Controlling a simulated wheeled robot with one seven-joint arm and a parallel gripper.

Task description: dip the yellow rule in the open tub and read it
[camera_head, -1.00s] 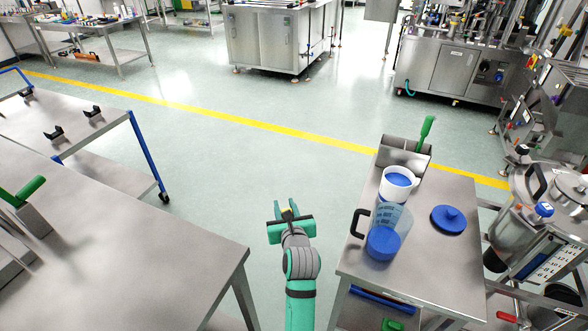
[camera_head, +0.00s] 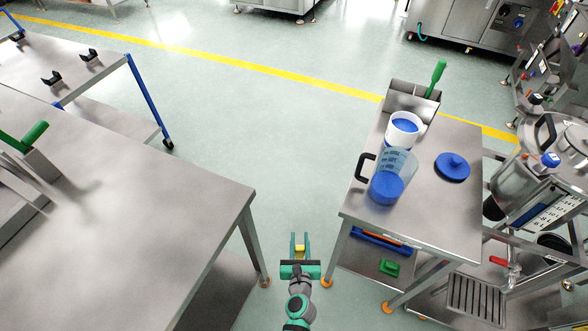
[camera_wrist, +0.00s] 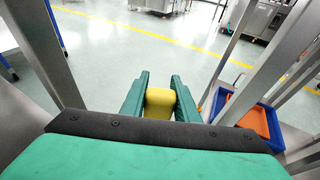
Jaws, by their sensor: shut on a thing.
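My gripper (camera_head: 299,243) hangs over the floor in the gap between the left bench and the right table, below the table top in the picture. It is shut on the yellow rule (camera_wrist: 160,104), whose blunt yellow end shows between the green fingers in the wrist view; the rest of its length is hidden. The open tub (camera_head: 392,137) is white with blue contents and stands on the right table, up and to the right of my gripper and well apart from it. A round blue lid (camera_head: 453,168) with a knob lies flat beside it.
A clear jug (camera_head: 400,162) with a black handle and blue contents stands in front of the tub. A steel holder (camera_head: 409,97) with a green-handled tool is behind. The right table (camera_head: 440,215) has a lower shelf with a blue tray (camera_head: 372,243). The left bench (camera_head: 130,215) is close.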

